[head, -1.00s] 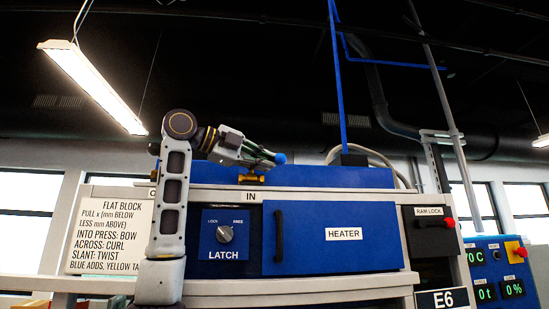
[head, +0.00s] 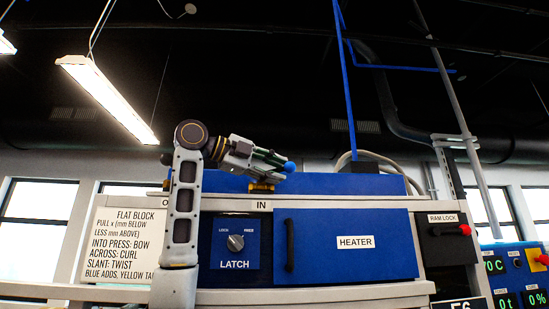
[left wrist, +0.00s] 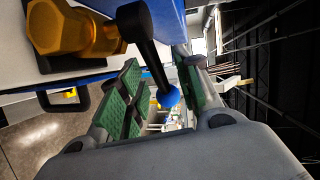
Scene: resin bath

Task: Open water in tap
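The tap has a brass body (head: 262,187) on top of the machine above the label IN. In the left wrist view the brass body (left wrist: 75,30) is at the upper left, with a black lever (left wrist: 145,40) ending in a blue ball knob (left wrist: 167,96). The blue knob (head: 289,167) also shows in the head view at the gripper's tip. My left gripper (left wrist: 162,92) is open, with one green-padded finger on each side of the knob and lever end. A gap shows beside the knob; I cannot tell whether either pad touches it. My right gripper is not in view.
Below the tap are a LATCH dial (head: 235,242) and a blue HEATER door (head: 345,244) with a black handle. A RAM LOCK panel (head: 447,238) is at right. My left arm partly covers a sign (head: 120,245) and a label starting with O.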

